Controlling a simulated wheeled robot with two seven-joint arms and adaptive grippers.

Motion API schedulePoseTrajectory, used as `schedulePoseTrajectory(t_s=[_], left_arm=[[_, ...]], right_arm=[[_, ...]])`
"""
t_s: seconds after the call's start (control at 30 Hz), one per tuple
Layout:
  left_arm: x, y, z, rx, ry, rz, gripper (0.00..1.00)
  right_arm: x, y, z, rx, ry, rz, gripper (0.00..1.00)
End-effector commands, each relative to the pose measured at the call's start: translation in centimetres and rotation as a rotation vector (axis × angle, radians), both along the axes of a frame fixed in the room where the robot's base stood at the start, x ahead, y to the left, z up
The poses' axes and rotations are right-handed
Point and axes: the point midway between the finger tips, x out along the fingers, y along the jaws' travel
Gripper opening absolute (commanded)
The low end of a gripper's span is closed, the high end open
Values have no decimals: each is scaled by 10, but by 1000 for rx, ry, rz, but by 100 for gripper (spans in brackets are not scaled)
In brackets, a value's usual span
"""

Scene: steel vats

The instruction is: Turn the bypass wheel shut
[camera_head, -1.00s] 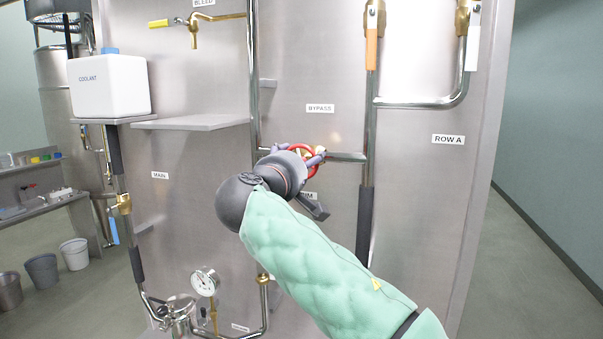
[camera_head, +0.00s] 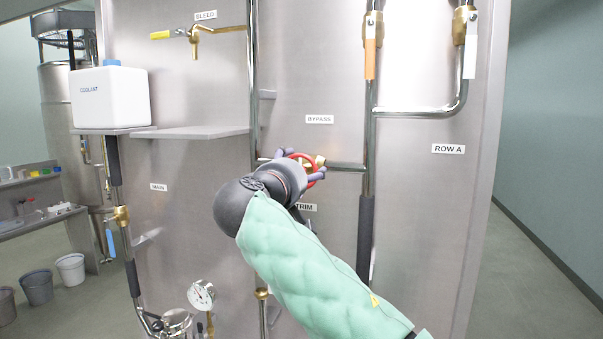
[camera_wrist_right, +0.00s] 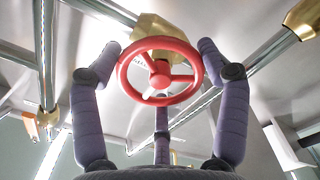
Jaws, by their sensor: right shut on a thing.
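The red bypass wheel (camera_head: 312,168) sits on a brass valve in the horizontal pipe below the BYPASS label (camera_head: 319,119). The right wrist view shows the wheel (camera_wrist_right: 160,42) face on, with its spokes and hub. My right gripper (camera_head: 302,164) is at the wheel; in the right wrist view its purple-grey fingers (camera_wrist_right: 160,62) stand left, right and below the rim, shut on it. The gripper's body hides part of the wheel in the head view. My left gripper is not in view.
The TRIM label (camera_head: 307,207) is just below my right wrist. Vertical pipes flank the wheel. An orange-handled valve (camera_head: 370,52) is above right, and a shelf (camera_head: 190,132) with a white coolant jug (camera_head: 110,97) is at left. A pressure gauge (camera_head: 201,295) is low down.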

Motion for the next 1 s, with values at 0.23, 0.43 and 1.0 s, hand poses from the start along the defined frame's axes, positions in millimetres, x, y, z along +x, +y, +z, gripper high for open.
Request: schedulePoseTrajectory(t_s=[0.23, 0.43, 1.0], left_arm=[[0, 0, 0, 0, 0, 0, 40], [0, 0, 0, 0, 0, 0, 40], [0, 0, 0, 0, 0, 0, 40]], right_arm=[[0, 4, 1, -2, -5, 10, 98], [0, 2, 2, 0, -4, 6, 98], [-66, 24, 2, -2, -5, 11, 98]])
